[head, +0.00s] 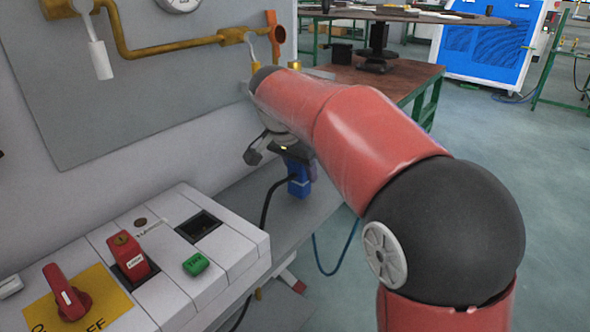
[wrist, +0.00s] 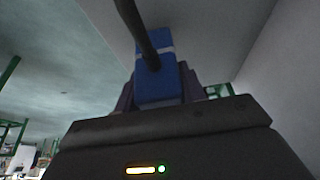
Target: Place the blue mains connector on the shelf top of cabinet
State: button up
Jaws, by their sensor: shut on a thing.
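The blue mains connector (head: 299,186) is held at the end of my red arm, in the middle of the head view. A black cable runs from it to the left and down. In the wrist view the connector (wrist: 160,85) sits between the jaws, with its cable (wrist: 140,30) crossing in front. My gripper (head: 296,160) is shut on it; the arm hides part of the gripper. The cabinet's grey shelf top (head: 335,205) lies under and around the connector. I cannot tell whether the connector touches it.
A white switch box (head: 225,255) with a red rotary switch (head: 68,292), a red key switch (head: 130,257) and a green button (head: 196,264) stands at the lower left. Brass piping (head: 165,50) runs along the panel. A table (head: 395,75) stands behind. A blue cable hangs beside the shelf.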

jog(key=shift+w+a, duration=0.6)
jog(key=shift+a, duration=0.2)
jog(key=shift+s+d+f, duration=0.1)
jog(key=shift+d+f, duration=0.05)
jog(key=shift+f, duration=0.55)
jog(key=shift+f, duration=0.15)
jog(key=o, duration=1.1)
